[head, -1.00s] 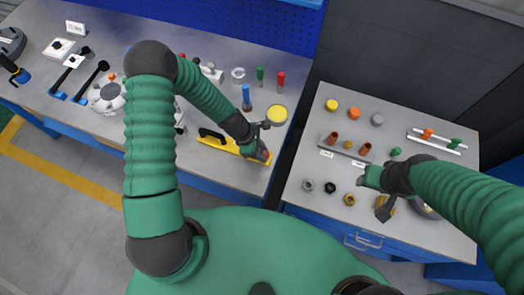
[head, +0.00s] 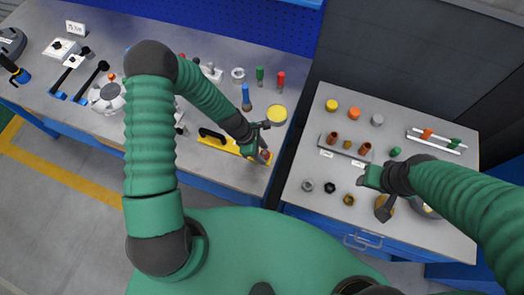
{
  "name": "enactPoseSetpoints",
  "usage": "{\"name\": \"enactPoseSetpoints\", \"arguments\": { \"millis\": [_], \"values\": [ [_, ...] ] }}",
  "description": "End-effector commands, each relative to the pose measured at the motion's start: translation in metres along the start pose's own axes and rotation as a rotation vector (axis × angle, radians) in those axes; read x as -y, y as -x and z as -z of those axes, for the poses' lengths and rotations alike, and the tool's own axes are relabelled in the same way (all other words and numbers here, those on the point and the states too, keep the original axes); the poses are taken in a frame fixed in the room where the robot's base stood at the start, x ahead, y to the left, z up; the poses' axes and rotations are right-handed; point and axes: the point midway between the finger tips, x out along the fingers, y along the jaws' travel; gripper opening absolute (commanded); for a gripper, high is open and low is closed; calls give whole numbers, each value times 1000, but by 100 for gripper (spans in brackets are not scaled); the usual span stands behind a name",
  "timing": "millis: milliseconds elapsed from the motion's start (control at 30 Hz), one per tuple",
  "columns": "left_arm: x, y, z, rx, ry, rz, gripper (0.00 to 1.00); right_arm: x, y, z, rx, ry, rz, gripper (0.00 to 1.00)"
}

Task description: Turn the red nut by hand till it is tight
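A small reddish piece (head: 266,156), which may be the red nut, shows at the end of the yellow level-like bar (head: 222,145) on the left bench. It is too small to make out its shape. My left gripper (head: 259,142) is right over that bar end, beside the reddish piece. I cannot tell whether its fingers touch it. A pale round flanged shell (head: 107,98) stands further left, with an orange-red spot (head: 111,77) at its far edge.
Beside the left gripper are a yellow round lid (head: 277,113) and blue (head: 246,97), green (head: 260,74) and red (head: 281,80) handled tools. The right table holds a grey block (head: 346,147) with fittings, several loose nuts and caps, and a rack (head: 437,141).

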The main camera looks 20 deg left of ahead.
Motion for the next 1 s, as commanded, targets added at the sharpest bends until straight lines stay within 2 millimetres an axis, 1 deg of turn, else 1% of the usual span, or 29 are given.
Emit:
{"name": "enactPoseSetpoints", "arguments": {
  "millis": [333,467,567,800,900,1000],
  "values": [
    [0,1,0,0,0,0,54,0,0,0,0,0,0,49],
    [-1,14,1,-1,0,-2,54,0,-2,0,0,0,0,49],
    [-2,38,1,-2,-1,-6,54,0,-4,-1,0,0,0,49],
    [-2,109,1,-2,0,-6,54,0,-8,-2,0,0,0,49],
    [-2,135,1,-3,0,-6,54,0,-9,-2,0,0,0,49],
    [-2,154,1,-1,0,-3,54,0,-9,-2,0,0,0,49]
  ]
}}
